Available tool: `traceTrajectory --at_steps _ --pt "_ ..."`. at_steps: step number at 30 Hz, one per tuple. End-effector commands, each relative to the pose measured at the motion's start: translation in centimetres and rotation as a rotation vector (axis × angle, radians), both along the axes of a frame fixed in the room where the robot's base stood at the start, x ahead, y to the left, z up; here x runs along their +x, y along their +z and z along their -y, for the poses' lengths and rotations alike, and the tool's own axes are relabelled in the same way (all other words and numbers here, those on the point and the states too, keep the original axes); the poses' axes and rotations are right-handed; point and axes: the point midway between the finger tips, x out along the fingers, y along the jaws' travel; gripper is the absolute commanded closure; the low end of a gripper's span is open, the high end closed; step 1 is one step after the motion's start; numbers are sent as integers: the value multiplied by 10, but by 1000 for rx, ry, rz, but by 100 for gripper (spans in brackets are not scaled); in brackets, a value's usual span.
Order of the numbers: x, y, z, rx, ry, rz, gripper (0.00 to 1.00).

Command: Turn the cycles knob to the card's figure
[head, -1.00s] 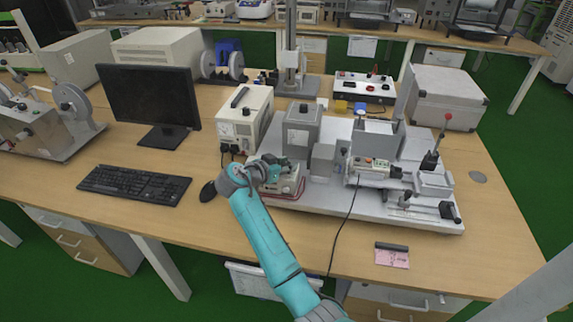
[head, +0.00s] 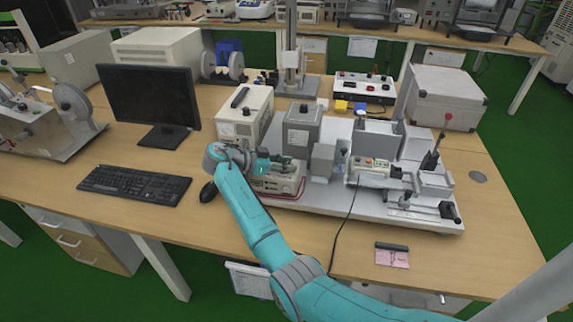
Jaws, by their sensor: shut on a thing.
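A small light counter box (head: 280,184) stands at the front left of the grey test rig base. My gripper (head: 284,164) is at the top of this box, reaching in from the left, with its fingers shut. The fingers close around the cycles knob there, which they hide; its pointer and scale cannot be read. A pink card (head: 393,258) with a dark holder along its top lies near the table's front edge. Its writing is too small to read.
The grey rig base (head: 400,217) carries several machine parts to the right of my gripper. A beige power unit (head: 243,115) stands behind. A mouse (head: 208,192), keyboard (head: 135,184) and monitor (head: 150,98) are left. A dark cable (head: 343,226) crosses the table's bare front area.

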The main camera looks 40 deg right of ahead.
Motion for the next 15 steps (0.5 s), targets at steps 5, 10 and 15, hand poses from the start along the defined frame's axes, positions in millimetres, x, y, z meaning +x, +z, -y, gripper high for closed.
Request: traceTrajectory --at_steps 5,10,15 --pt "-1 -4 0 5 0 -5 100" --pt "-1 -4 0 5 0 -6 59" --pt "-1 -3 0 4 0 -4 41"
